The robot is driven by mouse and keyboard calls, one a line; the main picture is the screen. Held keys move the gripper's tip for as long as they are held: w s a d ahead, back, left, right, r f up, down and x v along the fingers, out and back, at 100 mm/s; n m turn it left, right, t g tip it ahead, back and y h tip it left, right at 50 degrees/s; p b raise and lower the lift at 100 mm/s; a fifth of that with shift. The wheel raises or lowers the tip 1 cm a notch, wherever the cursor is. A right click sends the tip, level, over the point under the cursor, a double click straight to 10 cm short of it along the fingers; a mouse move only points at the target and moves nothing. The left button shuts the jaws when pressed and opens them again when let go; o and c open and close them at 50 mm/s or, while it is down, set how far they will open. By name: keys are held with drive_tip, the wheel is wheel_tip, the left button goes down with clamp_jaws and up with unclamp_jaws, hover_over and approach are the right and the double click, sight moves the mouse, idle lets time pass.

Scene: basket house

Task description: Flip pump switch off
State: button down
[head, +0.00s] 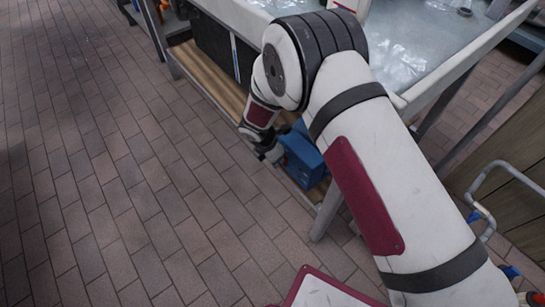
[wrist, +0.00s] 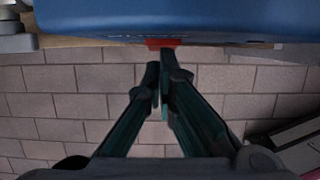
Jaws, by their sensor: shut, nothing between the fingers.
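The pump (head: 303,158) is a blue box on the low wooden shelf under the table in the head view. In the wrist view the blue pump body (wrist: 190,18) fills the top edge. A small red switch (wrist: 165,42) sits on its lower edge there. My gripper (wrist: 161,66) is shut and empty, with its fingertips just below the red switch. I cannot tell whether they touch it. In the head view my gripper (head: 272,153) is beside the pump's left side, and the switch is hidden. The switch's position cannot be made out.
The wooden shelf (head: 220,88) runs under a metal-framed table holding a pale, water-filled basin (head: 415,40). A dark box (head: 212,45) stands farther back on the shelf. A table leg (head: 326,212) is near the pump. The brick floor (head: 110,160) to the left is clear.

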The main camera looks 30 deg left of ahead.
drive_tip(key=shift+r+p, duration=0.5)
drive_tip(key=shift+r, duration=0.3)
drive_tip(key=shift+a, duration=0.1)
drive_tip(key=s+p+v, duration=0.1)
drive_tip(key=p+v, duration=0.3)
drive_tip(key=v, duration=0.7)
drive_tip(key=shift+s+a, duration=0.3)
drive_tip(key=shift+s, duration=0.1)
